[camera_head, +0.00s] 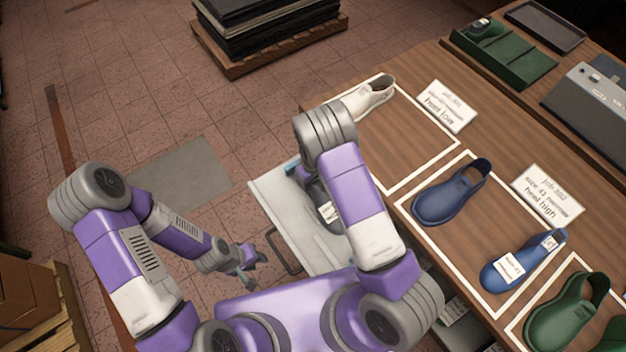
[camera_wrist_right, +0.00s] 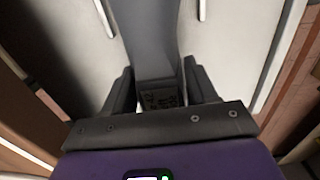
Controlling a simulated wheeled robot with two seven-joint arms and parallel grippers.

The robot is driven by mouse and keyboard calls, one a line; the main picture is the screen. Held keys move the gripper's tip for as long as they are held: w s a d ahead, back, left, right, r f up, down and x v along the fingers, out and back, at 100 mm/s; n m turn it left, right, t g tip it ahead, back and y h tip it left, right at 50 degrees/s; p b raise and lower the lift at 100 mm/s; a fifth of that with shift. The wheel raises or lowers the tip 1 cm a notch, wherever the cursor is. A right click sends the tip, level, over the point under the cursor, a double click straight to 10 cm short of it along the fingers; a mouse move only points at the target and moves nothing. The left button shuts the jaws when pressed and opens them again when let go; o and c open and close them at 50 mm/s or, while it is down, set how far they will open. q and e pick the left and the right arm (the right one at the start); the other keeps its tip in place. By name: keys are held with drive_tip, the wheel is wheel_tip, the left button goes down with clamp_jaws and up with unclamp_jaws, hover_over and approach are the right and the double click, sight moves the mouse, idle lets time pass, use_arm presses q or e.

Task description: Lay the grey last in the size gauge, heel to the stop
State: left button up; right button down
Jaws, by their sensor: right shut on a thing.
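In the right wrist view, my right gripper (camera_wrist_right: 160,88) is shut on the grey last (camera_wrist_right: 152,35), which extends away from the fingers over a pale surface. My left gripper (camera_head: 253,272) is empty and open, low over the floor side, left of the drawer handle. I cannot clearly identify the size gauge or its stop.
The wooden bench (camera_head: 405,130) has white-outlined areas holding a cream last (camera_head: 370,98), blue lasts (camera_head: 450,192) and green lasts (camera_head: 565,310), with job cards. A green tray (camera_head: 505,55) and a grey machine (camera_head: 592,100) stand at the back. A loaded pallet (camera_head: 270,50) stands on the floor.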

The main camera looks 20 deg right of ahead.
drive_tip(key=shift+f, duration=0.15)
idle(0.5)
drive_tip(key=shift+c, duration=1.2)
unclamp_jaws()
drive_tip(key=shift+r, duration=3.8)
